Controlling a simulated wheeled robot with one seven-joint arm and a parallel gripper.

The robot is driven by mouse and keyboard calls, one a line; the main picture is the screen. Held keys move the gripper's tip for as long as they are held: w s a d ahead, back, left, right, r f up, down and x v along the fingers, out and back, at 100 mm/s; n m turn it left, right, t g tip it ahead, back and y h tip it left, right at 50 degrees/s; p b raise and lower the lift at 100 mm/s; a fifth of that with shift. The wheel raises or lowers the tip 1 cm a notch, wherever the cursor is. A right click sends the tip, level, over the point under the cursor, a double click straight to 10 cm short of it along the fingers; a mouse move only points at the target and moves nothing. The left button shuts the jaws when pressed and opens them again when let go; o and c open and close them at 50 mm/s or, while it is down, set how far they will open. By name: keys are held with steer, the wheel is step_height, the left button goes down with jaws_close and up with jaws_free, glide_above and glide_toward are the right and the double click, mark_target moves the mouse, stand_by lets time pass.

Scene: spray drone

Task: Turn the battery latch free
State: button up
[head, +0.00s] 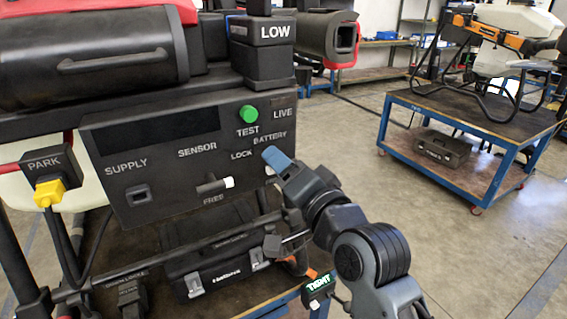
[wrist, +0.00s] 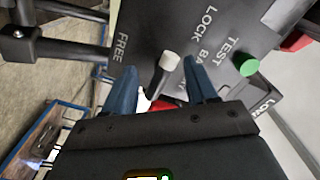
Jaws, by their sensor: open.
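The battery latch, a small black lever (head: 209,187) with a white tip, sits on the front of the black panel (head: 170,165) between the FREE and LOCK labels. In the wrist view, the latch (wrist: 167,64) shows between my fingertips, with its white tip toward the upper right. My gripper (head: 270,164) is right of the latch in the head view, in front of the panel below BATTERY. It is open, and its two blue fingers (wrist: 160,68) appear on either side of the latch. No contact is visible, and the depth gap is unclear.
A green TEST button (head: 249,113) and a block marked LOW (head: 275,32) are above. A yellow plug (head: 48,192) hangs under PARK at left. A black case (head: 215,268) lies below the panel. A blue trolley (head: 480,115) stands across open floor.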

steer(key=shift+w+a, duration=0.25)
steer(key=shift+w, duration=0.1)
steer(key=shift+c, duration=0.2)
jaws_close()
